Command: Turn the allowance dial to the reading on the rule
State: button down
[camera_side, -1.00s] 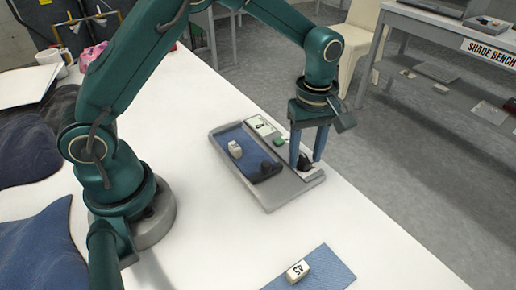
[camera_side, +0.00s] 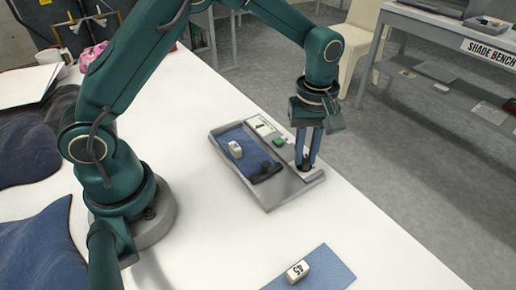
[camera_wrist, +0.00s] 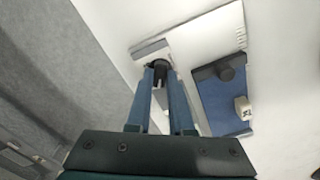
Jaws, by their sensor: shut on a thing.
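My gripper (camera_side: 305,165) points down and its blue fingers are shut on the dark allowance dial (camera_wrist: 160,65) at the right end of a grey washer tray (camera_side: 268,205). In the side view the fingers mostly hide the dial; in the wrist view its dark top shows at the fingertips (camera_wrist: 155,76). The tray has a white panel with a dark mark (camera_side: 263,127), too small to read surely, and a green button (camera_side: 279,141). A white block marked 45 (camera_side: 298,271) lies on a blue strip (camera_side: 325,272) in front. No dial marks can be read.
The tray's blue cloth (camera_side: 245,160) holds a small white block (camera_side: 235,149) and a dark round knob (camera_side: 266,171). Dark blue cloth heaps (camera_side: 38,245) lie at the left. The white table is clear between the tray and the blue strip.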

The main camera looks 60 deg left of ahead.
aim_at(306, 158)
jog(key=m, duration=1.3)
jog(key=shift+d, duration=0.1)
jog(key=shift+w+m, duration=0.1)
jog(key=shift+m, duration=0.2)
dwell(0.3)
jog(key=c, duration=0.8)
grip_release()
jog(key=shift+r, duration=2.65)
